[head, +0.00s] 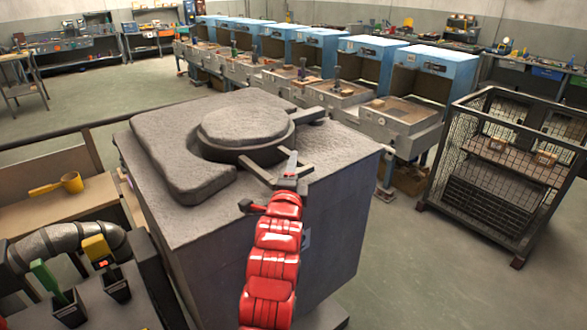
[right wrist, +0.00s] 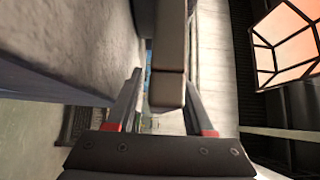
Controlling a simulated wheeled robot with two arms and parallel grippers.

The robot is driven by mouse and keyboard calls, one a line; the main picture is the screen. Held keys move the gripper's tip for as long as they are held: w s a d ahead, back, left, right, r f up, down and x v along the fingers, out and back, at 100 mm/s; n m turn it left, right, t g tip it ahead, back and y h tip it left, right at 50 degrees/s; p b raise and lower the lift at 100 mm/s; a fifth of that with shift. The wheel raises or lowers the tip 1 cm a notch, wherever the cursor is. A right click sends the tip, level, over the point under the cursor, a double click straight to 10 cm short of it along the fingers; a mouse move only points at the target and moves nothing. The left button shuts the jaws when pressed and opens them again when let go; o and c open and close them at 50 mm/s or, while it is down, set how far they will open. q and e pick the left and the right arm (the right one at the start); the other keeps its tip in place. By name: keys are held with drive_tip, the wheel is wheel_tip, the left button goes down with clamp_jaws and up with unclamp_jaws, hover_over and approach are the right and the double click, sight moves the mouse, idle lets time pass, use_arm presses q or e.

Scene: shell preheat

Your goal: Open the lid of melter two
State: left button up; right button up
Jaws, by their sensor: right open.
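The melter (head: 330,185) is a big grey block with a rough top, in the middle of the head view. Its round, thick grey lid (head: 243,120) lies flat and shut on top. A grey bar-shaped handle (head: 257,169) sticks out from the lid toward me. My right gripper (head: 270,184), on a red arm, is at the handle's near end. In the right wrist view, the fingers are open (right wrist: 162,105), one on each side of the handle bar (right wrist: 168,55), with gaps visible. I cannot tell whether either finger touches it. My left gripper is out of view.
A second bar (head: 308,115) juts from the lid's far right. Blue-hooded benches (head: 365,75) line the back, and a wire cage (head: 510,160) stands right.

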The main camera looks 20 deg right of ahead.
drive_tip(key=shift+d, duration=0.1)
clamp_jaws()
idle(1.4)
